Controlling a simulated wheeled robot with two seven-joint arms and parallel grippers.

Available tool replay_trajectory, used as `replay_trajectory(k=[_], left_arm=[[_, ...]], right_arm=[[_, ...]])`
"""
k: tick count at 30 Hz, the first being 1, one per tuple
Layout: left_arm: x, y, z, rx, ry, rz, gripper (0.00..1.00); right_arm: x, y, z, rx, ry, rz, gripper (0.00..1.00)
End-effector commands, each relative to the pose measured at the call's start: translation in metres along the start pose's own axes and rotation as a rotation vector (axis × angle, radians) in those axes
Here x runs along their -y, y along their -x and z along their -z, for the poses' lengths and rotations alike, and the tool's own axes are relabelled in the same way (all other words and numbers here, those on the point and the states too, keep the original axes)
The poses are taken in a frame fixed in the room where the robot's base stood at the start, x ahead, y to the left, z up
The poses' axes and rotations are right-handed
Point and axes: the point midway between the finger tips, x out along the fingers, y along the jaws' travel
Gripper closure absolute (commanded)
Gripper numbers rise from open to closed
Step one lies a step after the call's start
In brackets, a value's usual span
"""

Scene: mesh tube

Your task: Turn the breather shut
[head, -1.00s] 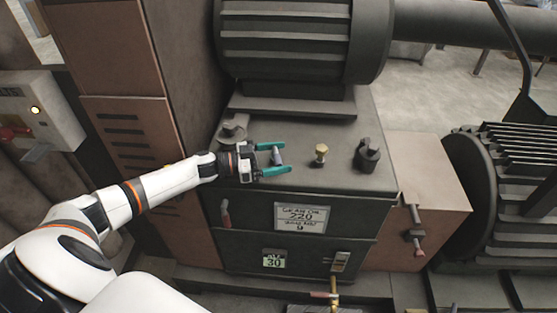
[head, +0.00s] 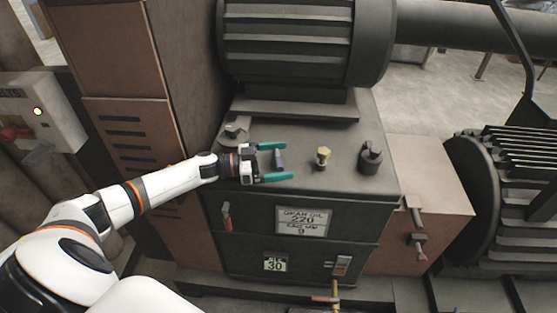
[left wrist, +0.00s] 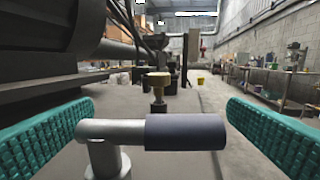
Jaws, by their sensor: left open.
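A small lever handle stands on top of the dark gear case (head: 325,185) and looks like the breather's. In the head view its blue-grey grip (head: 279,159) shows between my left gripper's fingers. In the left wrist view a pale metal post bends into a level arm with a dark blue sleeve (left wrist: 185,132). My left gripper (head: 284,161) is open, with one teal finger on each side of the handle. The foot of the post is cut off there. My right gripper is not in view.
A brass-topped plug (head: 322,156) and a dark capped fitting (head: 370,157) stand right of the handle. Another dark fitting (head: 233,134) is behind my left wrist. A large ribbed motor (head: 300,45) overhangs the back. A brown cabinet (head: 120,90) stands at left.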

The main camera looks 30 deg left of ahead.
Motion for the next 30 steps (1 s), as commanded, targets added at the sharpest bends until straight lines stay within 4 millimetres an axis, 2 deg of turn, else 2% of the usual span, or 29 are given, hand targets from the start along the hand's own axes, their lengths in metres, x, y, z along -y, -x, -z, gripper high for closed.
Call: replay_trajectory(k=[5,12,18,29,30], left_arm=[[0.0,0.0,-0.021,0.0,-0.005,0.002,0.03],[0.0,0.0,-0.067,-0.001,-0.006,0.001,0.03],[0.0,0.0,-0.093,-0.001,-0.002,0.001,0.03],[0.0,0.0,-0.099,-0.001,0.0,0.0,0.03],[-0.001,0.0,-0.099,0.0,0.0,-0.001,0.1]], right_arm=[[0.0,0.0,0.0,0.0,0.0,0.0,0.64],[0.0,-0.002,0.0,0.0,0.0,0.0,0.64],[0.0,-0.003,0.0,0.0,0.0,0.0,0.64],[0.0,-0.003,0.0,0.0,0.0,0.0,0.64],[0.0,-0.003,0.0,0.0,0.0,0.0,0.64]])
